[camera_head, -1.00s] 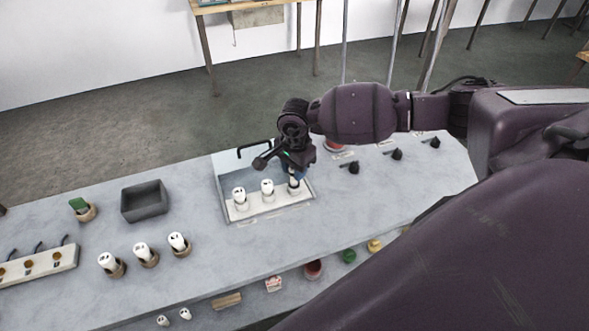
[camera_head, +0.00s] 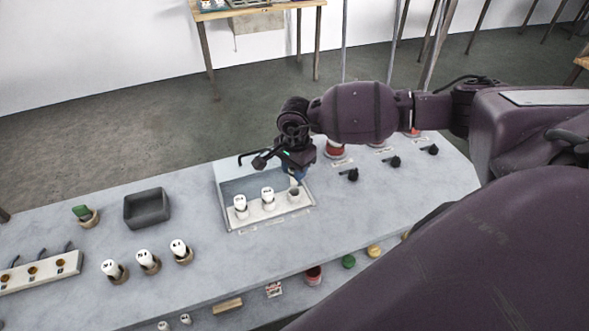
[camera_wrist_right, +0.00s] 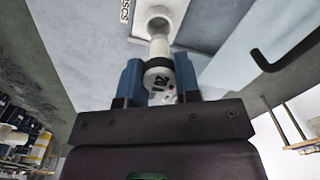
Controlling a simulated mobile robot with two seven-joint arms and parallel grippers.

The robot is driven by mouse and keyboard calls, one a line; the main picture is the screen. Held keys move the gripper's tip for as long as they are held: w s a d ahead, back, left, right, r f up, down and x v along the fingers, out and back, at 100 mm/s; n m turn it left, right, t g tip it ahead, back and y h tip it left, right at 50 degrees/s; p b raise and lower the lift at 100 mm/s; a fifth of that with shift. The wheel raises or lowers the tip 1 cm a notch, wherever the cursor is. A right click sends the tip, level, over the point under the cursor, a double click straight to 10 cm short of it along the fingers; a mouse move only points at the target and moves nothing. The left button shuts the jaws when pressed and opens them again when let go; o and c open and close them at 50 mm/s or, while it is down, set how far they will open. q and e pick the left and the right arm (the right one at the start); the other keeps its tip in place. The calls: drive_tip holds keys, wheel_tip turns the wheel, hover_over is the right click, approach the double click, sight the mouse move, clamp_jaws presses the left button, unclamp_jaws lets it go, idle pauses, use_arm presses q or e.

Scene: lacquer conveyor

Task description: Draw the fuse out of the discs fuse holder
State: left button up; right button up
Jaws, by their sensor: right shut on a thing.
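My right gripper (camera_head: 295,177) is shut on a white fuse (camera_wrist_right: 159,68), with a blue finger on each side of it in the right wrist view. The fuse's narrow end points at the round discs fuse holder (camera_wrist_right: 158,22), whose open mouth shows. The label beside it is partly cut off, with "SCS" readable. In the head view this holder (camera_head: 293,194) is the rightmost on the white fuse block and looks empty, with the gripper just above it. My left gripper is not in view.
Two white fuses (camera_head: 240,202) (camera_head: 268,194) stand in the other holders, before a raised clear cover (camera_head: 235,172). Three spare fuses (camera_head: 148,259) stand front left. A dark grey tray (camera_head: 147,207) is at the left. Black knobs (camera_head: 394,162) stand to the right.

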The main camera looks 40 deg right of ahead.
drive_tip(key=shift+r, duration=0.1)
drive_tip(key=shift+r+p, duration=0.3)
drive_tip(key=shift+r, duration=1.15)
